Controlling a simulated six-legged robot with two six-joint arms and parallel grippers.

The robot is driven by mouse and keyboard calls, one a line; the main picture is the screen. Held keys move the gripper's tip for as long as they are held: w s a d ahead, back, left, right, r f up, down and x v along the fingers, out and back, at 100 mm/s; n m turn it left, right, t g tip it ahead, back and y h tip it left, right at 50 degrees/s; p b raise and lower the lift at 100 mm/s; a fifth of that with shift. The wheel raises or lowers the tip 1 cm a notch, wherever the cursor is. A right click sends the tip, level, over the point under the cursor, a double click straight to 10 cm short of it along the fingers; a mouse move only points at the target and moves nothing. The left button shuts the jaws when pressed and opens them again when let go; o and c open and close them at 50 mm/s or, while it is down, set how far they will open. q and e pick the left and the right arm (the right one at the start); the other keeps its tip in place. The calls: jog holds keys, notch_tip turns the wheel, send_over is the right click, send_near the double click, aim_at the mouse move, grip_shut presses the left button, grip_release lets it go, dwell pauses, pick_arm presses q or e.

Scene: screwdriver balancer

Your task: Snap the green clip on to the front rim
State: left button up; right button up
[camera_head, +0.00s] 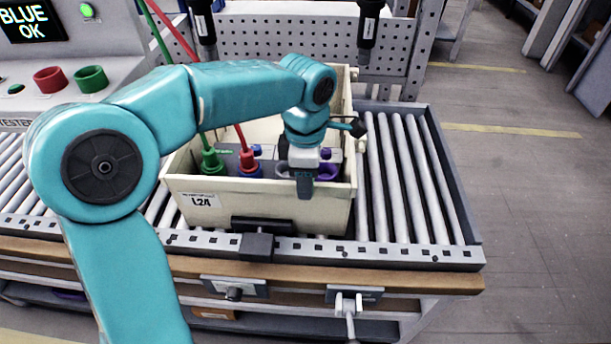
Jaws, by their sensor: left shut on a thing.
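My left gripper (304,188) points down at the front rim of the cream crate (270,205), right of the label. Its dark fingers are shut and overlap the front wall. What they hold is the green clip as far as I can tell, but the fingers hide it, and I cannot tell whether it touches the rim. My right gripper is not in view.
Inside the crate stand a green connector (212,162) and a red and blue connector (249,165) on cables, with purple rings (328,172). The crate sits on a roller conveyor (405,180). A black clamp (258,246) is at its front. Two black tools (369,25) hang behind.

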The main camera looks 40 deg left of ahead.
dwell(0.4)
pick_arm(q)
jog(key=o, duration=1.2)
jog(key=shift+o, duration=0.2)
notch_tip(320, 180, up, 16)
jog(key=p, duration=0.3)
jog(key=shift+r+p, duration=0.15)
jog(key=shift+p, duration=0.15)
